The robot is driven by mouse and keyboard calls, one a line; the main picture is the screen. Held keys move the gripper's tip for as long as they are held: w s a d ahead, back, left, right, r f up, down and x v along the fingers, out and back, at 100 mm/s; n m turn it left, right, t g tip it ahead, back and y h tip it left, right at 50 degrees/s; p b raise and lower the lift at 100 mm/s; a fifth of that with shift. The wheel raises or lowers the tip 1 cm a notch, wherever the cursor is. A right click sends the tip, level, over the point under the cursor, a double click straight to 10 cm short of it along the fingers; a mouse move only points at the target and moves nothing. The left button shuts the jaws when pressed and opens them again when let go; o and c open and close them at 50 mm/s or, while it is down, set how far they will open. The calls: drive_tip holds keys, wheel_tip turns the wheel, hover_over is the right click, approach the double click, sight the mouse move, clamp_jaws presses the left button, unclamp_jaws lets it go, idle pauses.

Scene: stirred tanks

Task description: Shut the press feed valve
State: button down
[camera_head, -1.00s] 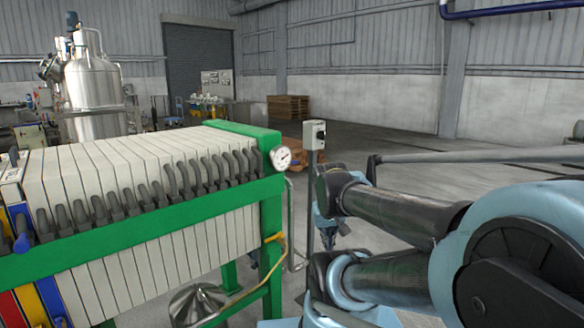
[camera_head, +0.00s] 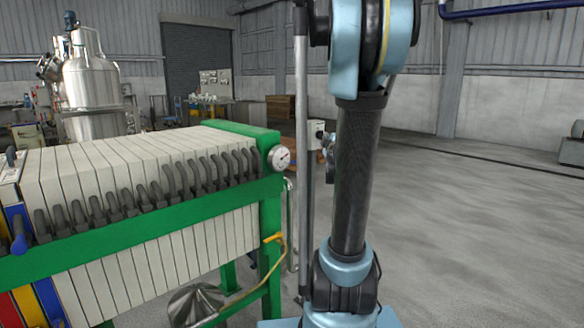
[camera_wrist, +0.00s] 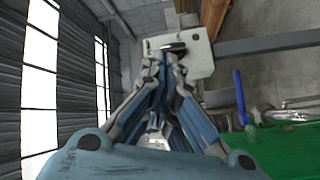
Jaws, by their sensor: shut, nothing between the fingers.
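My gripper (camera_wrist: 162,64) is shut and empty in the wrist view. Its fingertips overlap the lower edge of a pale box (camera_wrist: 200,62) with a black knob (camera_wrist: 175,47); I cannot tell whether they touch it. A blue lever (camera_wrist: 240,97) stands at the right in the wrist view, by metal pipework and a green surface. A yellow handle (camera_head: 273,238) sits by the press's green leg in the head view. I cannot tell which handle belongs to the press feed valve. My arm hides most of my gripper in the head view.
The green-framed filter press (camera_head: 150,210) with pale plates fills the left of the head view. A round gauge (camera_head: 279,158) is on its end. The pale box (camera_head: 314,134) is partly behind my arm. A steel tank (camera_head: 90,85) stands far back.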

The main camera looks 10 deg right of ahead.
drive_tip(key=w+a+f+n+g+y, duration=0.2)
drive_tip(key=w+a+f+n+y, duration=0.1)
drive_tip(key=f+n+y, duration=0.25)
drive_tip(key=w+a+f+n+g+y, duration=0.2)
drive_tip(key=a+f+n+y, duration=0.2)
drive_tip(key=f+n, duration=0.25)
drive_tip(key=f+x, duration=0.1)
drive_tip(key=x, duration=1.2)
drive_tip(key=shift+w+f, duration=0.15)
drive_tip(key=shift+w, duration=0.2)
